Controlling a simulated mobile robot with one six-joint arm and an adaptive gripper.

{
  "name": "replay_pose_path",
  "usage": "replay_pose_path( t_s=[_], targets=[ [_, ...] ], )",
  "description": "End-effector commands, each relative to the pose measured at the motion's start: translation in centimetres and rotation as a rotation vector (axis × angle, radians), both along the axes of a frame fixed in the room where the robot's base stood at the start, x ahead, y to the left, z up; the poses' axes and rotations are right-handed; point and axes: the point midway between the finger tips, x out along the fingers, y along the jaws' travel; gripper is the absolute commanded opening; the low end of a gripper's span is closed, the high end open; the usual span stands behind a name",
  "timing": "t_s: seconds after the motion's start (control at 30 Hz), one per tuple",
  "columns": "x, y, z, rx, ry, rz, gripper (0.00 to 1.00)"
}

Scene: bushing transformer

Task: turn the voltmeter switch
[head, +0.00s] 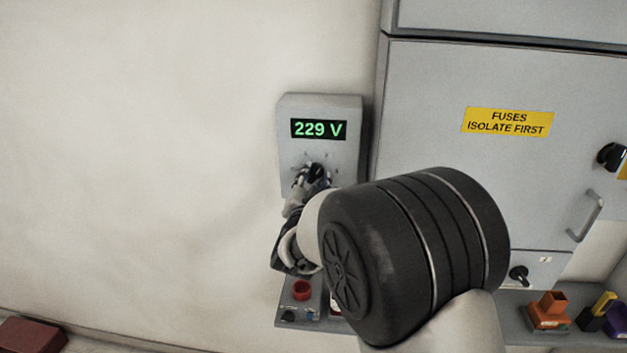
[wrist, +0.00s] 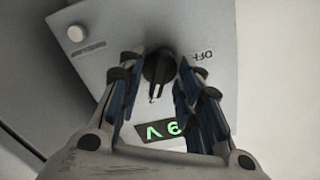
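The grey voltmeter box (head: 348,107) is on the pale wall, its green display (head: 318,129) reading 229 V. Its black switch knob (wrist: 158,66) shows in the wrist view, with the word OFF printed beside it. My gripper (wrist: 161,61) has its two fingers on either side of the knob, apart, with narrow gaps seeming to show between them and the knob. I cannot tell whether either finger touches it. In the head view my gripper (head: 316,176) covers most of the knob, and my wrist hides the box's lower part.
A grey cabinet (head: 430,100) with a yellow fuses label (head: 508,122) stands close at the right. Below the box is a panel with a red button (head: 302,290). A shelf at the lower right holds an orange part (head: 549,308). The wall at left is clear.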

Motion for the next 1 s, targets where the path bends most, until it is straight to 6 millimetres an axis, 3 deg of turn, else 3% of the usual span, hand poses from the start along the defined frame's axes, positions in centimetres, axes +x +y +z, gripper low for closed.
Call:
replay_pose_path(
  t_s=[0.53, 1.0],
  targets=[
    [-0.04, 0.01, -0.01, 0.0, 0.0, 0.0, 0.0],
    [-0.04, 0.02, -0.22, 0.044, -0.001, 0.0, 0.0]
  ],
)
